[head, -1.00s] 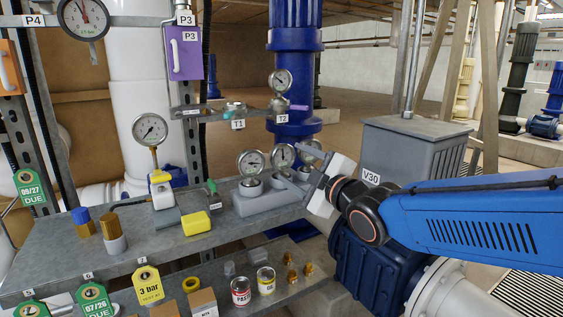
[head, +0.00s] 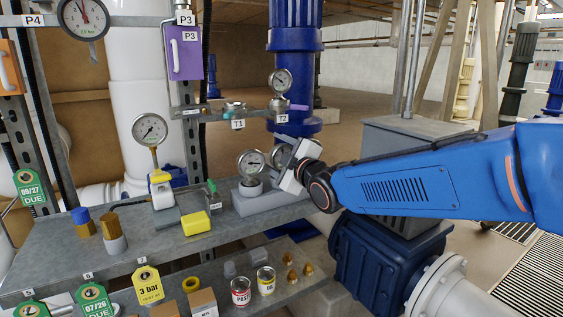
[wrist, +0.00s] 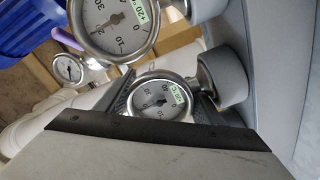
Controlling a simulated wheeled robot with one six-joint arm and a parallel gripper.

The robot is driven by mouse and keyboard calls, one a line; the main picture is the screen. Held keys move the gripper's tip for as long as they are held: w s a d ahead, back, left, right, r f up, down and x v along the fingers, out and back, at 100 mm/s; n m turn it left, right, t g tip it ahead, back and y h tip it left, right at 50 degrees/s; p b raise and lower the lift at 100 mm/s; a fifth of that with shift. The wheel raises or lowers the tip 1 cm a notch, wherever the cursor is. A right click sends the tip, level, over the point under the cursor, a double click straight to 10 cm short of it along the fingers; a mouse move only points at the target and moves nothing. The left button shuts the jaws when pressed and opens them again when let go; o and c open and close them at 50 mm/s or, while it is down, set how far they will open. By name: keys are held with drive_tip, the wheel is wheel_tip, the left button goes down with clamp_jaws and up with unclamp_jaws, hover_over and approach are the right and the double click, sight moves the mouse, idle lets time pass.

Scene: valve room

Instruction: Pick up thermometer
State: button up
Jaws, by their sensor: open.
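Several small round dials with steel rims stand in a grey holder (head: 262,201) on the bench; I take these for thermometers. The left dial (head: 250,162) is clear in the head view. Another dial (head: 281,155) is partly hidden behind my gripper (head: 287,166). In the wrist view, one dial (wrist: 160,99) sits between the fingers of my open gripper (wrist: 163,103), its lower part hidden by the gripper body. A larger-looking dial (wrist: 115,22) is just above it there. I cannot tell whether the fingers touch the dial.
A dial (head: 280,81) stands over the T2 label, with T1 (head: 238,125) beside it. A gauge (head: 149,129) stands on a yellow-and-white fitting to the left. A yellow block (head: 195,223) lies on the bench. A grey V30 box stands right.

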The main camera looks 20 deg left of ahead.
drive_tip(key=shift+w+a, duration=0.45)
drive_tip(key=shift+a, duration=0.05)
drive_tip(key=c, duration=0.6)
drive_tip(key=shift+c, duration=0.2)
drive_tip(key=shift+r, duration=0.1)
wheel_tip(320, 180, up, 10)
